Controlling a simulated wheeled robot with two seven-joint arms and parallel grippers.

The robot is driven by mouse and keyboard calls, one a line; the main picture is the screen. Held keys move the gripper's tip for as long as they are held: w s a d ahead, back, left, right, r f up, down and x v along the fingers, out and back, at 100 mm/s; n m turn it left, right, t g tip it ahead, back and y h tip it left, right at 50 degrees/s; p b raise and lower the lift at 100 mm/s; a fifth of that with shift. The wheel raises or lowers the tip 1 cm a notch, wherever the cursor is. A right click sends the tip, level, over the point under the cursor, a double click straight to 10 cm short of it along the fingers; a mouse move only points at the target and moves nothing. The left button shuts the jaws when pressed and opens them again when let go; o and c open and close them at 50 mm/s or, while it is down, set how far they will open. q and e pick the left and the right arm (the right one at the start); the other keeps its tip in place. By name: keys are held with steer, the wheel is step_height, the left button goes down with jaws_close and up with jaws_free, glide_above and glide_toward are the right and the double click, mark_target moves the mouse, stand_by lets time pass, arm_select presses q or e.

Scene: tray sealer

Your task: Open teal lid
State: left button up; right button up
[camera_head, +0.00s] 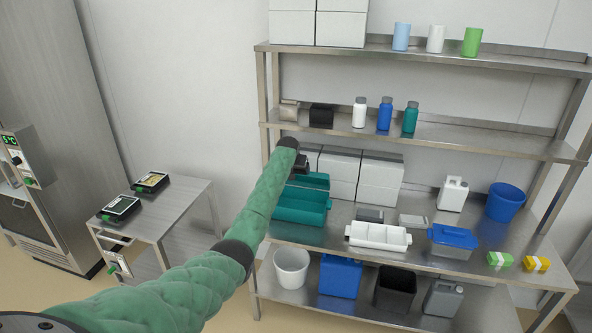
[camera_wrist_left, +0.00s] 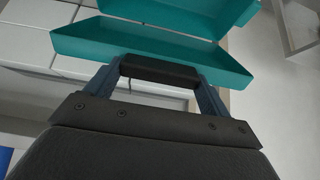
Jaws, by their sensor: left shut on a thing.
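The teal box (camera_head: 299,208) stands open at the left end of the shelf's worktop. Its teal lid (camera_head: 314,180) is raised at the back of the box. In the left wrist view the lid (camera_wrist_left: 150,45) is nearest, with the box (camera_wrist_left: 190,10) beyond it. My left gripper (camera_head: 301,162) is at the lid's upper edge, partly hidden by my forearm. In the left wrist view its fingers (camera_wrist_left: 157,80) are shut on a black bar (camera_wrist_left: 158,68), seemingly the lid's handle. My right gripper is not in view.
White boxes (camera_head: 378,182) stand close to the right of my left gripper. A white divided tray (camera_head: 378,238) and a blue lidded box (camera_head: 452,241) are further right. A shelf with bottles (camera_head: 359,112) is above. A side table (camera_head: 160,215) is at left.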

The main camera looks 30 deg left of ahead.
arm_select(q)
steer(key=shift+r, duration=0.1)
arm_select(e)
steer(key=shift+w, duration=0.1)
arm_select(q)
steer(key=o, duration=1.3)
steer(key=shift+s+r, duration=0.1)
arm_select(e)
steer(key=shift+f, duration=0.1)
arm_select(q)
steer(key=shift+s+r+b, duration=0.25)
steer(key=shift+b, duration=0.1)
steer(key=b+v, duration=0.2)
steer(key=v, duration=0.4)
steer(key=shift+d+r, duration=0.15)
steer(key=shift+r, duration=0.25)
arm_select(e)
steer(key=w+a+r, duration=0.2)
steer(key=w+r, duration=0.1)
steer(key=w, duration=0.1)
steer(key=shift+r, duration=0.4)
arm_select(q)
steer(key=shift+s, duration=0.1)
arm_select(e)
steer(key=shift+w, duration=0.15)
